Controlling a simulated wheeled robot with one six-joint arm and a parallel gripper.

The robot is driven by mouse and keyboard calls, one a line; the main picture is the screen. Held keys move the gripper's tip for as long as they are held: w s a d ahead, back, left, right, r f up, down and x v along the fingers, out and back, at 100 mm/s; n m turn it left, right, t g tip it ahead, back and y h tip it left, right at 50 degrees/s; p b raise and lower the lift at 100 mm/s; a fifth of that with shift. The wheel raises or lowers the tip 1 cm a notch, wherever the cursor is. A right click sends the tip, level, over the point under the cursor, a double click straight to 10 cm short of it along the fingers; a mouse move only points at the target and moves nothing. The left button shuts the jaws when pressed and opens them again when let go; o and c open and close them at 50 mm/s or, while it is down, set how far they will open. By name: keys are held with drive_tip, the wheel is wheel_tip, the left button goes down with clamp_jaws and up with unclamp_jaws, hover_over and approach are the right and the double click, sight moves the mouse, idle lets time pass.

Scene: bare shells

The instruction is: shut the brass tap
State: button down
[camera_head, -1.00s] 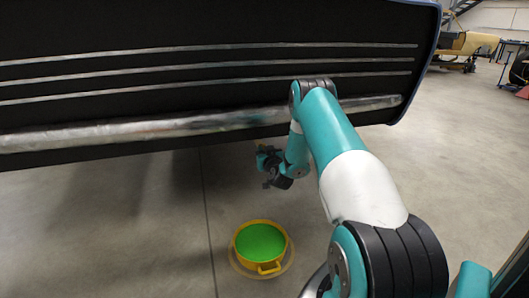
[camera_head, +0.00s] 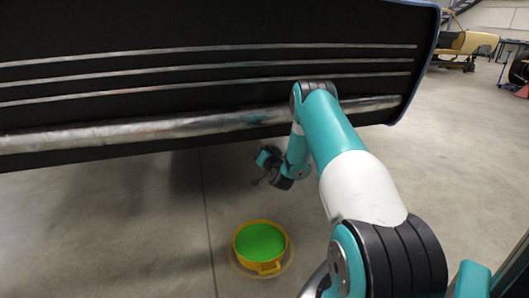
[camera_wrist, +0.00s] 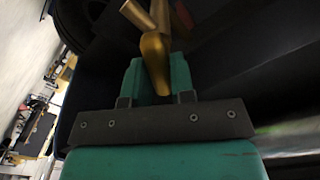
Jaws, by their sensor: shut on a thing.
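The brass tap shows in the wrist view, with its flattened handle (camera_wrist: 155,62) pointing down between the two teal fingers of my gripper (camera_wrist: 156,80). My gripper is shut on this handle. The tap's brass body and pipe (camera_wrist: 140,14) are at the top of the wrist view, partly cut off by the frame edge. In the head view my gripper (camera_head: 265,171) is small and dark, below the black panel, and I cannot make out the tap there.
A yellow pot (camera_head: 268,268) with a green surface inside stands on the floor below my gripper. A large black panel with metal strips (camera_head: 180,80) fills the upper left. Grey floor is open to the right, with workshop furniture far behind.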

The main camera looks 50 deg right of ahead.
drive_tip(key=m+p, duration=0.1)
drive_tip(key=m, duration=0.5)
drive_tip(key=shift+d+p, duration=0.1)
drive_tip(key=shift+p, duration=0.3)
drive_tip(key=m+p, duration=0.1)
drive_tip(key=m, duration=0.4)
drive_tip(key=shift+s+d+f+p, duration=0.1)
drive_tip(key=shift+f+p, duration=0.05)
drive_tip(key=shift+p, duration=0.25)
drive_tip(key=shift+f+m, duration=0.1)
drive_tip(key=shift+m, duration=0.4)
drive_tip(key=c, duration=1)
unclamp_jaws()
drive_tip(key=shift+c, duration=0.2)
